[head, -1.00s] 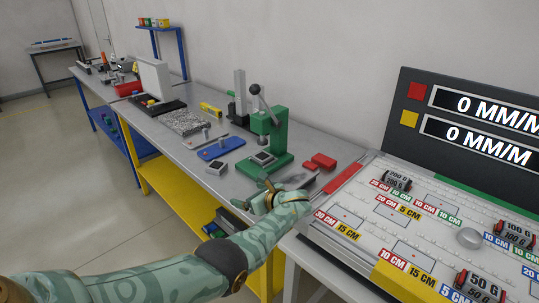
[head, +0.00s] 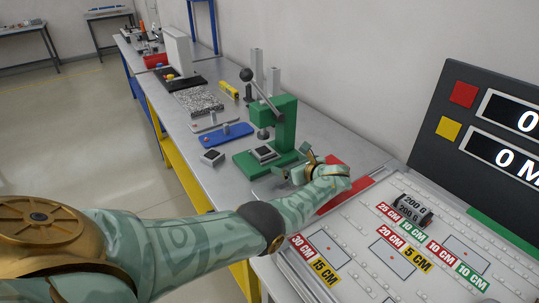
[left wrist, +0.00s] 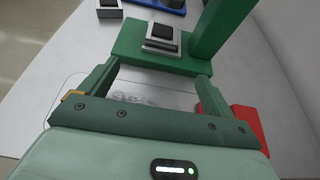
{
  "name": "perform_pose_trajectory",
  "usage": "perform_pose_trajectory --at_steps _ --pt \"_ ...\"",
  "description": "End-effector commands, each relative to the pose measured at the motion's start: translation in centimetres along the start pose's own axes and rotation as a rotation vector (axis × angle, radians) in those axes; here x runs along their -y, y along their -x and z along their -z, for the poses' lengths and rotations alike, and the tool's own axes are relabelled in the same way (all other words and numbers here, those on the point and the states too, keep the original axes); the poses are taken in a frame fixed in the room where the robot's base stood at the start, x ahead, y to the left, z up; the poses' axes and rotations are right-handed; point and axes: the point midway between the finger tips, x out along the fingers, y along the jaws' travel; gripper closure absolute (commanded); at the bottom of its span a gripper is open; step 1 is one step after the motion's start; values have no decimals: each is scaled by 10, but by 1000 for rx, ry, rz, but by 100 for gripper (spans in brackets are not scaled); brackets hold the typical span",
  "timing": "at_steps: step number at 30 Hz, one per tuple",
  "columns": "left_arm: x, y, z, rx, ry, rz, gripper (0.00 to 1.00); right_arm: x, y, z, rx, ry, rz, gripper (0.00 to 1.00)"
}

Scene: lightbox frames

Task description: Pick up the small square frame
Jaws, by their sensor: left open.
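One small square frame with a dark centre (head: 264,153) sits on the base of the green press (head: 284,125); it also shows in the left wrist view (left wrist: 162,37). A second similar small square piece (head: 211,157) lies on the table left of the press, and shows at the top of the left wrist view (left wrist: 108,9). I cannot tell which one the task means. My left gripper (head: 290,172) is open at the front of the press base. In the left wrist view its two fingers (left wrist: 157,78) point toward the base, with nothing between them. My right gripper is not in view.
A blue plate (head: 225,135) lies behind the loose piece. A red block (left wrist: 250,125) is right of the fingers. A large panel with weights and labels (head: 380,245) fills the right side. The grey table (head: 205,183) has bare room near its left edge.

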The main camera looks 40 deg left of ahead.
Motion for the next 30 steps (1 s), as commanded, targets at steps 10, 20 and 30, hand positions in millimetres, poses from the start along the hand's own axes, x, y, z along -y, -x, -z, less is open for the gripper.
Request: perform_pose_trajectory --at_steps 10,20,30 --pt "0 -78 7 -1 -2 -2 11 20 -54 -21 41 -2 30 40" --pt "4 -114 4 -1 -2 -3 11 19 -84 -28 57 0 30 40" --pt "4 -134 -4 -1 -1 0 11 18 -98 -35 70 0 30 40"
